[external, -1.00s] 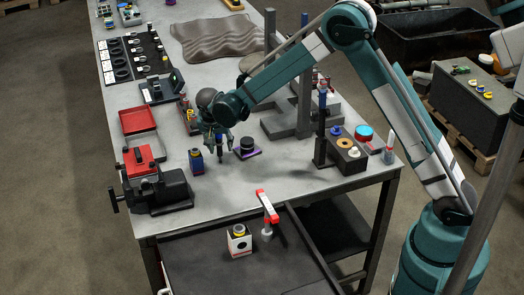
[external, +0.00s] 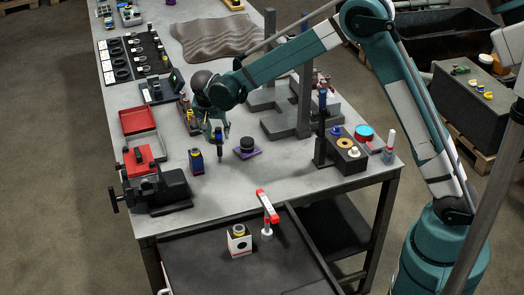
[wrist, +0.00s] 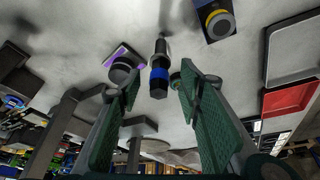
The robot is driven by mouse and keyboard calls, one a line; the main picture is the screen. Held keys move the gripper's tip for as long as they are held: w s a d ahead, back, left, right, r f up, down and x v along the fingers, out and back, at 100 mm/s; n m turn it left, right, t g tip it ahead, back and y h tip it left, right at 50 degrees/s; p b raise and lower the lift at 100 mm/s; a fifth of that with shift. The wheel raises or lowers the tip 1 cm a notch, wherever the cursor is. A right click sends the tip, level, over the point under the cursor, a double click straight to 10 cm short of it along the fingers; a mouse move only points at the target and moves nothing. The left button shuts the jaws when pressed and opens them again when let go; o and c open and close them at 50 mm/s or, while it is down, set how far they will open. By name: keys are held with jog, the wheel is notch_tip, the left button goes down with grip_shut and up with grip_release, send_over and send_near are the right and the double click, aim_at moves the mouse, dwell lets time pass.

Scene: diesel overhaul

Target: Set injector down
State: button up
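The injector (external: 219,147) is a slim dark part with a blue band. It appears upright on the grey bench top, with its narrow tip down. In the wrist view the injector (wrist: 159,76) shows between and beyond my fingertips, with clear gaps on both sides. My gripper (external: 213,126) is just above and behind it in the external view. In the wrist view my gripper (wrist: 157,83) has its green-padded fingers spread wide, holding nothing. Whether the tip rests in a small holder cannot be told.
A dark round part on a purple base (external: 247,149) stands to the right, and a blue block with a yellow ring (external: 196,161) to the left. A vise (external: 158,188), red tray (external: 138,120) and grey stand (external: 304,105) are nearby.

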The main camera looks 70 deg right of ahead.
jog(key=shift+v, duration=1.55)
jog(key=shift+s+a+r, duration=0.1)
jog(key=shift+s+r, duration=0.05)
jog(key=shift+r, duration=0.05)
jog(key=s+a+r+n+t+y, duration=0.15)
jog(key=s+a+r+n, duration=0.3)
jog(key=s+r, duration=0.55)
jog(key=s+a+r+n+t+y, duration=0.1)
jog(key=s+a+r+n+t, duration=0.3)
jog(key=s+r, duration=0.6)
jog(key=s+a+f+n+y, duration=0.1)
jog(key=s+a+f+n, duration=0.1)
jog(key=s, duration=1.1)
jog(key=s+a+f+n+y, duration=0.1)
jog(key=s+a+n, duration=0.3)
jog(key=s, duration=0.9)
jog(key=a+t, duration=0.1)
jog(key=a, duration=0.2)
jog(key=shift+s+a+f, duration=0.25)
jog(key=shift+s+f, duration=0.1)
jog(key=shift+f, duration=0.05)
